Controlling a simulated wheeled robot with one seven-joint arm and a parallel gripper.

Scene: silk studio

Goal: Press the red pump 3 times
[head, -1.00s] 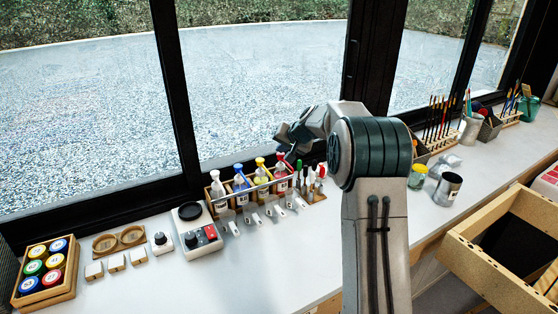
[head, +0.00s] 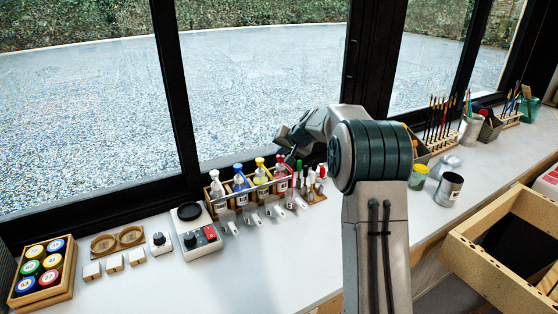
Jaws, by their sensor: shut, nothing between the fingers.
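The red pump (head: 280,174) is a clear bottle with a red pump head, the rightmost in a wooden rack at the back of the counter. It stands upright. My gripper (head: 284,137) is shut and empty, just above the red pump head, at the window side of the rack. The gap between the fingertips and the pump head is too small to judge. My arm comes in from the right and does not cover the bottle.
Yellow (head: 260,174), blue (head: 240,185) and white (head: 216,188) pumps stand left of it in the rack (head: 250,192). A tool stand (head: 312,185) is close on the right. A scale (head: 197,233) is left. The window frame (head: 120,207) runs behind.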

